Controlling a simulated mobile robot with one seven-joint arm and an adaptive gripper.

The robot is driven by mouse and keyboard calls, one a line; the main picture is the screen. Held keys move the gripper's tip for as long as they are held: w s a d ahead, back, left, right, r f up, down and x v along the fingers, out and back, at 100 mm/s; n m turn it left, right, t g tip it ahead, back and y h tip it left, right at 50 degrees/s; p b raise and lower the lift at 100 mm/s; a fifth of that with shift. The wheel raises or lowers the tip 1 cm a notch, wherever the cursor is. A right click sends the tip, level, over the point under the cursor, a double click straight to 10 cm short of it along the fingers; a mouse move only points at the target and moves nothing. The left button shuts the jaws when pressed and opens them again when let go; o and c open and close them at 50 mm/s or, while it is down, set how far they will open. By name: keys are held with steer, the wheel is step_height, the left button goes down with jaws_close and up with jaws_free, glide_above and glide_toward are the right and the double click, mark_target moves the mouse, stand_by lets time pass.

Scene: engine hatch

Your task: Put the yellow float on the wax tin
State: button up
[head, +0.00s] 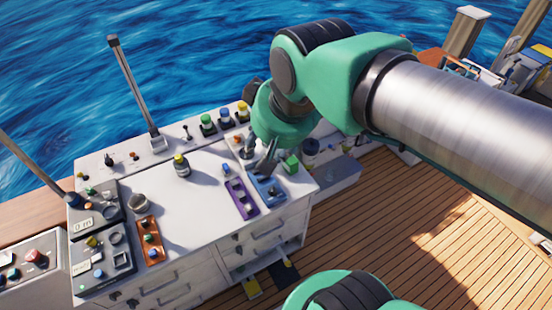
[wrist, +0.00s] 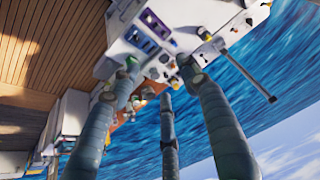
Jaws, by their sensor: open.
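My gripper (head: 266,160) is at the right end of the white hatch top, above the blue tray (head: 268,191); its fingers are apart and nothing shows between them. In the wrist view the spread fingers (wrist: 158,82) point toward the hatch top. A small dark piece with a yellow top (head: 181,165) stands alone mid-top; I cannot tell if it is the yellow float. Another yellow-topped piece (head: 242,110) stands in the back row. A round grey tin-like thing (head: 139,203) sits at the left; I cannot tell if it is the wax tin. My arm hides part of the right end.
A purple tray (head: 240,200) lies left of the blue one, and an orange tray (head: 150,240) lies at the left front. A green block (head: 291,162) is beside my gripper. A tall lever (head: 133,90) rises at the back. The middle of the top is mostly clear.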

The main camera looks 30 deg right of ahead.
steer(key=s, duration=0.1)
steer(key=s+f, duration=0.1)
steer(key=s, duration=0.1)
steer(key=s+f, duration=0.1)
steer(key=shift+s+d, duration=0.15)
steer(key=shift+d, duration=0.1)
steer(key=shift+f, duration=0.1)
step_height(320, 180, down, 17)
steer(key=b, duration=1.7)
steer(key=shift+f+b, duration=0.2)
steer(key=shift+b, duration=0.15)
